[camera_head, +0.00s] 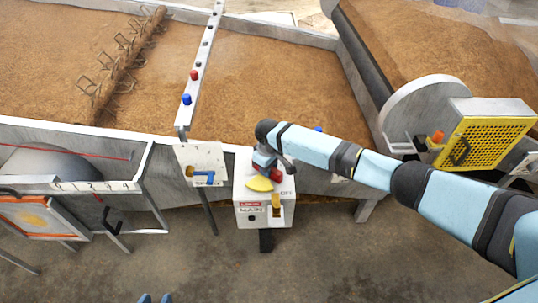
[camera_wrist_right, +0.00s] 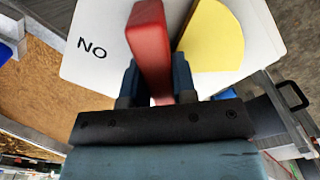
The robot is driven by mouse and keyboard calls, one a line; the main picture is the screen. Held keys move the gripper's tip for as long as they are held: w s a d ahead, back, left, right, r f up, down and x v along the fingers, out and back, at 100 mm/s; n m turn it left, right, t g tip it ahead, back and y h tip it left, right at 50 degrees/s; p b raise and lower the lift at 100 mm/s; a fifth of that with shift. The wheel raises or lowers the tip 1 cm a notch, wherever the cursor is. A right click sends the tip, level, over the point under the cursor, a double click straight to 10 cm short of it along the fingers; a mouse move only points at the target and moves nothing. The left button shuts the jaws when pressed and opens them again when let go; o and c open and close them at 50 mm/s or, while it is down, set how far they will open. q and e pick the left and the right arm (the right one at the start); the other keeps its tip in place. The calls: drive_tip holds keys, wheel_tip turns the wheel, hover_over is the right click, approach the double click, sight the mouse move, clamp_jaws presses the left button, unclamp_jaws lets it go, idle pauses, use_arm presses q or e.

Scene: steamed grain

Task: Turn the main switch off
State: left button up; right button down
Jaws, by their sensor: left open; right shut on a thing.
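The main switch is on a white box (camera_head: 250,215) labelled MAIN in the head view. Its red handle (camera_head: 276,176) stands on the top panel over a yellow plate (camera_head: 260,184). My right gripper (camera_head: 265,160) is at the handle and partly hides it. In the right wrist view the red handle (camera_wrist_right: 150,40) sits between the fingers of my right gripper (camera_wrist_right: 157,80), which is shut on it. The yellow plate (camera_wrist_right: 212,38) is beside the handle, and black letters reading NO show on the white panel (camera_wrist_right: 100,25).
A white panel with a blue handle (camera_head: 204,178) is left of the box. Large grain beds (camera_head: 270,80) lie behind, and a yellow grille unit (camera_head: 490,135) stands at right. The floor in front is clear.

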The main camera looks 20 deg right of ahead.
drive_tip(key=m+p, duration=0.3)
drive_tip(key=shift+s+a+r+p, duration=0.25)
drive_tip(key=shift+a+r+p, duration=0.05)
drive_tip(key=shift+a, duration=0.05)
drive_tip(key=m+p, duration=0.2)
drive_tip(key=shift+a+f+m+p, duration=0.1)
drive_tip(key=shift+a+m+p, duration=0.1)
drive_tip(key=shift+m+p, duration=0.15)
drive_tip(key=m+p, duration=0.2)
drive_tip(key=m, duration=0.1)
drive_tip(key=shift+a+f, duration=0.1)
drive_tip(key=shift+a, duration=0.15)
use_arm(q)
wheel_tip(320, 180, up, 6)
drive_tip(key=p, duration=0.1)
drive_tip(key=shift+s+a, duration=0.45)
use_arm(e)
drive_tip(key=shift+m, duration=0.65)
use_arm(q)
drive_tip(key=shift+r+m, duration=0.1)
drive_tip(key=shift+m, duration=0.2)
use_arm(e)
drive_tip(key=shift+w+f, duration=0.1)
use_arm(q)
drive_tip(key=shift+r, duration=0.15)
use_arm(e)
drive_tip(key=c, duration=0.9)
unclamp_jaws()
use_arm(q)
drive_tip(key=shift+r, duration=0.1)
